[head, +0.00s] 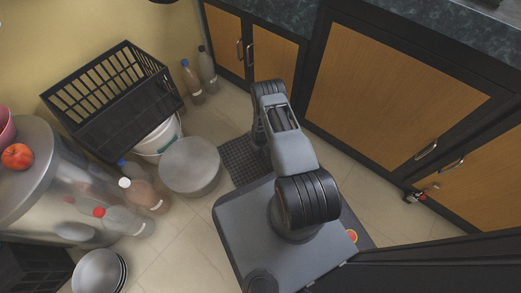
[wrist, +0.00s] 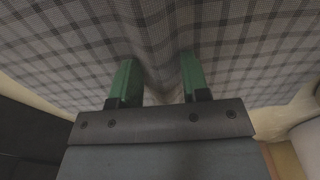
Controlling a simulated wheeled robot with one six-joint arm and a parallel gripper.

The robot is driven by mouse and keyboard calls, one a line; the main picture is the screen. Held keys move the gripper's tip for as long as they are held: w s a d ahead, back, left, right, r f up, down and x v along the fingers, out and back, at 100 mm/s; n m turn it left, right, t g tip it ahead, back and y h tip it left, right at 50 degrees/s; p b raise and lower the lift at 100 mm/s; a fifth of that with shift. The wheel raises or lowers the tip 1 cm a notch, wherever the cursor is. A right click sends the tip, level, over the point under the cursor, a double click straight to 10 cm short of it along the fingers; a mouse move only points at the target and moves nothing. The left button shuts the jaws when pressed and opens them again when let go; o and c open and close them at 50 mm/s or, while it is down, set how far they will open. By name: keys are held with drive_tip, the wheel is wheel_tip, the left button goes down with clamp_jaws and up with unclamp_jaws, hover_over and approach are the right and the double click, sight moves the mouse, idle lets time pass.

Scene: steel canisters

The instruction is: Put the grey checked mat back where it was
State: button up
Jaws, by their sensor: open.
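The grey checked mat (head: 238,165) lies on the tiled floor, between a round steel canister and my base. My arm and base hide part of it in the head view. In the wrist view the mat (wrist: 70,60) fills the upper part of the picture, with a raised fold or crease running between my fingers. My gripper (wrist: 158,62) is open, its two green fingers apart on either side of that fold. I cannot tell whether the fingers touch the cloth. In the head view the fingertips are hidden behind my arm.
The steel canister (head: 190,166) stands just left of the mat. Wooden cabinets (head: 385,90) line the back and right. Bare floor (head: 375,205) shows on the right.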

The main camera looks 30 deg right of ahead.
drive_tip(key=w+a+r+t+p, duration=0.1)
drive_tip(key=a+r+p, duration=0.15)
drive_tip(key=r, duration=1.85)
drive_tip(key=w+a+r+p, duration=0.1)
drive_tip(key=a+r+p, duration=0.15)
drive_tip(key=r, duration=1.85)
drive_tip(key=s+a+r, duration=0.2)
drive_tip(key=s+r, duration=0.6)
drive_tip(key=r, duration=0.1)
drive_tip(key=s+a+r+t, duration=0.1)
drive_tip(key=s+a+r, duration=0.1)
drive_tip(key=s+r, duration=0.6)
drive_tip(key=shift+s+a+r+t+p, duration=0.3)
drive_tip(key=shift+s+r, duration=0.1)
drive_tip(key=shift+s, duration=0.25)
